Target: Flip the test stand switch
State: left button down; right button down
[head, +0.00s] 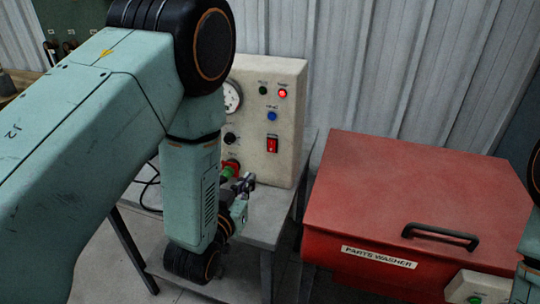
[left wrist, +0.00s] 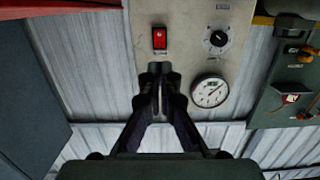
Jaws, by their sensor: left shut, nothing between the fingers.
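The test stand (head: 290,160) is a beige panel box on a grey table. Its red rocker switch (head: 272,145) is at the panel's lower right, and it also shows in the left wrist view (left wrist: 159,38). My left gripper (head: 246,181) is in front of the panel, lower and left of the switch in the head view. In the left wrist view its fingers (left wrist: 157,76) are together and empty, with the switch just beyond the tips; I see no contact. My right gripper is out of view.
The panel carries a gauge (left wrist: 209,92), a black knob (left wrist: 218,39), a lit red lamp (head: 282,93) and a blue button (head: 272,116). My left arm covers its left side. A red parts washer (head: 410,190) stands at right. A corrugated wall is behind.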

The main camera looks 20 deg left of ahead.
pick_arm(q)
send_near(272, 150)
jog(key=w, duration=0.5)
jog(key=shift+w+d+f, duration=0.1)
jog(key=shift+w+f, duration=0.1)
jog(key=shift+w, duration=0.1)
jog(key=shift+w+a+f, duration=0.2)
jog(key=shift+w, duration=0.35)
jog(key=shift+d+r, duration=0.15)
jog(key=shift+d, duration=0.1)
jog(key=shift+w+a+f+b, duration=0.2)
jog(key=shift+w+b, duration=0.05)
jog(key=shift+b, duration=0.25)
jog(key=shift+s+r, duration=0.1)
jog(key=shift+d, duration=0.15)
